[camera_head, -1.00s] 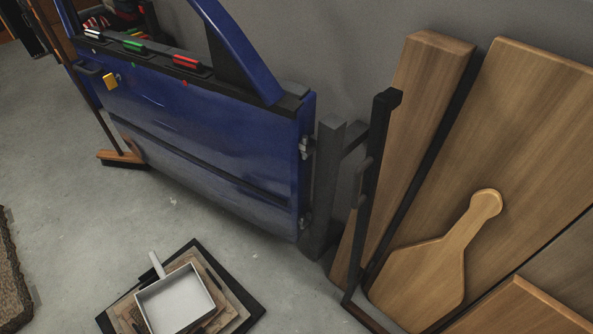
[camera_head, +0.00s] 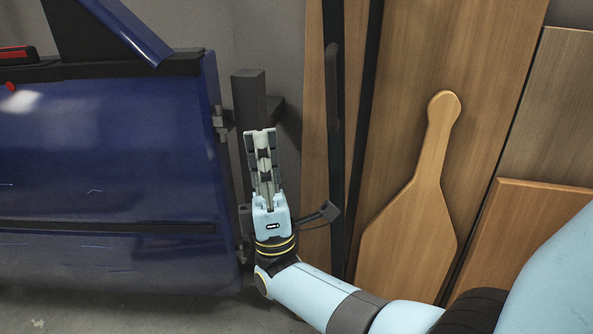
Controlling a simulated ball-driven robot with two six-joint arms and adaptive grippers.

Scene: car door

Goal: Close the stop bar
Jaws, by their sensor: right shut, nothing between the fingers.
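The blue car door (camera_head: 110,165) fills the left side, its hinge edge held at a dark upright post (camera_head: 248,92). My right gripper (camera_head: 262,137) points up in front of the post, to the right of the door edge. Its fingers are together and hold nothing. A short dark bar with a blocky end (camera_head: 326,212) sticks out to the right from behind my gripper. It may be the stop bar, but I cannot tell for sure, and its left end is hidden. My left gripper is out of view.
A black upright rail (camera_head: 333,120) stands right of my gripper, in front of leaning wooden boards (camera_head: 390,60). A paddle-shaped board (camera_head: 415,215) leans there too. My right arm crosses the lower right. Grey floor (camera_head: 120,315) shows below the door.

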